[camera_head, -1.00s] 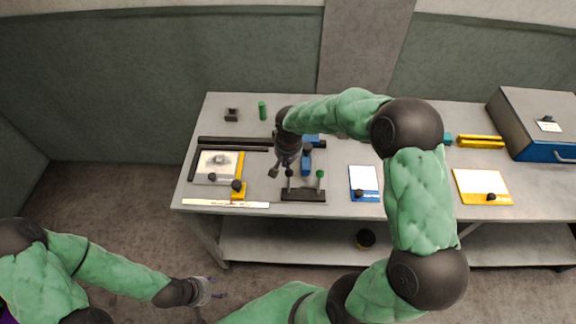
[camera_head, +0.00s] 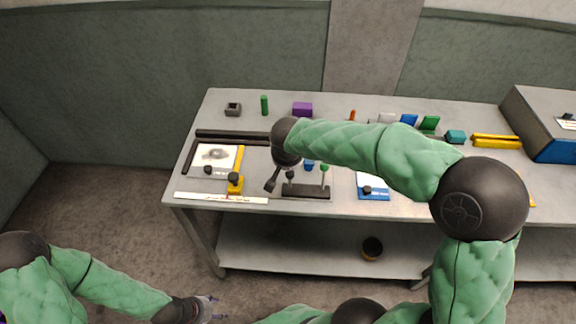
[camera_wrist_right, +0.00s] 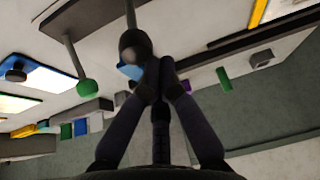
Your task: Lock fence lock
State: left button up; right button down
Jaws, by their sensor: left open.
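I cannot tell for sure which fixture is the fence lock. A yellow fence piece with a black knob (camera_head: 234,179) stands beside a white-topped plate (camera_head: 212,158). To its right, a dark base (camera_head: 306,192) carries two posts, one with a black knob (camera_head: 290,174) and one with a green knob (camera_head: 324,168). My right gripper (camera_head: 270,187) is just left of the black knob. In the right wrist view its fingers (camera_wrist_right: 160,66) come together, with the black ball (camera_wrist_right: 134,46) just beyond the tips and nothing visible between them. My left gripper (camera_head: 214,305) is open and empty, away from the table.
Dark rails (camera_head: 232,136) lie behind the plate and a pale strip (camera_head: 220,198) along the front edge. A blue-edged plate (camera_head: 373,188) lies right of the base. Small blocks, including a purple one (camera_head: 302,109), stand at the back. A grey box (camera_head: 545,122) is far right.

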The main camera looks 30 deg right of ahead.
jog(key=shift+s+a+b, duration=0.45)
jog(key=shift+s+b, duration=0.15)
jog(key=shift+s, duration=0.15)
pick_arm(q)
notch_tip(320, 180, down, 4)
jog(key=shift+w+f+b, duration=0.1)
jog(key=shift+b, duration=1.05)
pick_arm(e)
jog(key=s+a, duration=0.1)
jog(key=s+f, duration=0.1)
jog(key=s, duration=0.1)
jog(key=shift+a, duration=0.35)
jog(key=shift+f, duration=0.15)
notch_tip(320, 180, up, 4)
jog(key=w+d+p, duration=0.1)
jog(key=w+p, duration=0.1)
jog(key=w, duration=0.1)
pick_arm(q)
jog(key=r+p, duration=0.1)
jog(key=r, duration=0.1)
jog(key=w+r+p, duration=0.1)
jog(key=r, duration=0.1)
jog(key=shift+a+r, duration=0.1)
pick_arm(e)
jog(key=s+a+r, duration=0.4)
jog(key=s, duration=0.3)
jog(key=shift+s+r, duration=0.15)
jog(key=shift+r, duration=0.15)
